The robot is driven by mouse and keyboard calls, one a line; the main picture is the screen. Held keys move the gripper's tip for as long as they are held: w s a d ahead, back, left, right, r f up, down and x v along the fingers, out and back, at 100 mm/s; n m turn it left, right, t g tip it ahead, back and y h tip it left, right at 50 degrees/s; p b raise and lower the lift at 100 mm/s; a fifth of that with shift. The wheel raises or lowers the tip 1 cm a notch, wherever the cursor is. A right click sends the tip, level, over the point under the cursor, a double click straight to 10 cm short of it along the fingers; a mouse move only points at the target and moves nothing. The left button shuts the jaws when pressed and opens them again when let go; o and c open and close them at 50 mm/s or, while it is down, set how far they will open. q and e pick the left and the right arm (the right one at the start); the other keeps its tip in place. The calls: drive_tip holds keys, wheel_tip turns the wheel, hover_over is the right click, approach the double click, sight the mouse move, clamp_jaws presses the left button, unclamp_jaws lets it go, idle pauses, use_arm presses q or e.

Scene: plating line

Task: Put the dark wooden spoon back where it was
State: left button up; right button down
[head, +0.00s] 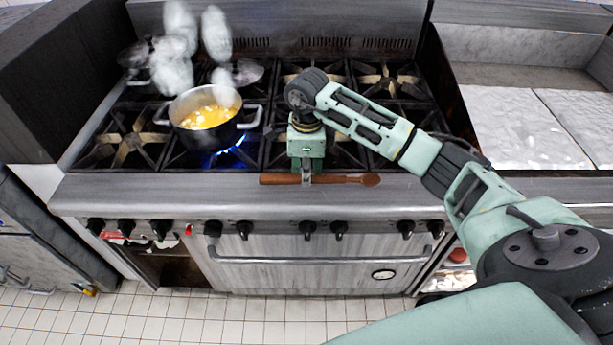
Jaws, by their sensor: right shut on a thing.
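The dark wooden spoon (340,179) lies level along the front ledge of the stove, its bowl to the right and its thick handle end to the left. My right gripper (306,178) points down at the spoon and is shut on its handle, left of the middle. I cannot tell whether the spoon touches the ledge (200,190) or is held just above it. The fingertips are small and partly hidden by the gripper body. My left gripper is not in view.
A pot (187,116) of yellow food steams over a lit blue flame, left of my right gripper. More steaming pots stand behind it. Black burner grates (402,112) at the right are empty. A pale counter (520,125) lies right of the stove.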

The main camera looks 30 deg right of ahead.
wheel_tip(320, 180, down, 2)
drive_tip(key=shift+f+p, duration=0.1)
drive_tip(key=shift+p, duration=0.3)
drive_tip(key=shift+f, duration=0.25)
drive_tip(key=c, duration=1.6)
unclamp_jaws()
drive_tip(key=shift+r, duration=0.1)
drive_tip(key=shift+r, duration=0.25)
wheel_tip(320, 180, up, 10)
drive_tip(key=b, duration=0.4)
drive_tip(key=shift+r, duration=0.25)
drive_tip(key=shift+s+r, duration=0.1)
drive_tip(key=shift+r, duration=0.35)
